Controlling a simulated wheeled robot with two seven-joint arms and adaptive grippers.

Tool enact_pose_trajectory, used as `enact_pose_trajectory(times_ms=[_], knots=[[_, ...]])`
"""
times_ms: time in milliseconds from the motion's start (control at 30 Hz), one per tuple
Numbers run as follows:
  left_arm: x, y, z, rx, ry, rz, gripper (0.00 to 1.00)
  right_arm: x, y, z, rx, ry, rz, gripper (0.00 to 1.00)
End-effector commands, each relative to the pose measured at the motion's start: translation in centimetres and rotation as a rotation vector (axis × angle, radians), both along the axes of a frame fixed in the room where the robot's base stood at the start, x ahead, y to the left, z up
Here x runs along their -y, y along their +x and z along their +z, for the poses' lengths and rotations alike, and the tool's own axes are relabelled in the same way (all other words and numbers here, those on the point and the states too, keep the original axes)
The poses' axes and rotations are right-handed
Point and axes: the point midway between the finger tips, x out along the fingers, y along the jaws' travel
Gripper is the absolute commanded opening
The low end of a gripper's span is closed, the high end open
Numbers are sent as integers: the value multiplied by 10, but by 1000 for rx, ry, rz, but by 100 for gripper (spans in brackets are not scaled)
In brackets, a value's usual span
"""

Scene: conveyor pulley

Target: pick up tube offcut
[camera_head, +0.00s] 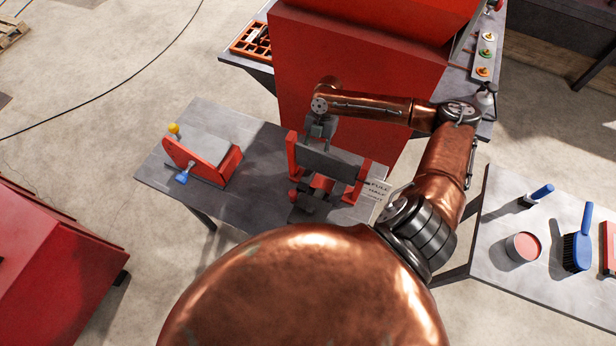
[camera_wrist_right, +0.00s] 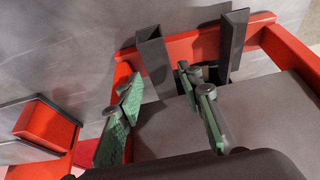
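A dark grey open-ended profile (camera_wrist_right: 152,55) stands against a red bar in the right wrist view; it may be the tube offcut, but I cannot be sure. My right gripper (camera_wrist_right: 160,108) has two green-padded fingers spread apart, with the profile's lower part showing between and beyond them. No contact is clear. In the head view my right gripper (camera_head: 319,128) hangs over the far side of a red frame with a grey plate (camera_head: 328,162). I cannot make out the offcut there. My left gripper is not in view.
A second dark upright (camera_wrist_right: 232,45) stands right of the fingers. The frame sits on a grey table (camera_head: 255,190), with a red-sided fixture (camera_head: 205,155) at its left. A tall red cabinet (camera_head: 355,60) rises close behind. A side table (camera_head: 500,285) holds a can and brushes.

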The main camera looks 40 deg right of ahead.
Motion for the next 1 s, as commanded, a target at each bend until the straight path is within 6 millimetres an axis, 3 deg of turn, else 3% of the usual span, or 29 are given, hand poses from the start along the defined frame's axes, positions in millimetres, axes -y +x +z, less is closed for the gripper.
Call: enact_pose_trajectory(times_ms=[500, 733, 1000], knots=[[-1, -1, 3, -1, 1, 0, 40, -26, -11, -50, 0, 0, 0, 34], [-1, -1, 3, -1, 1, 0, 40, -26, -11, -52, 0, -1, 0, 34], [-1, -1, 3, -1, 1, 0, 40, -26, -11, -52, 0, -1, 0, 15]])
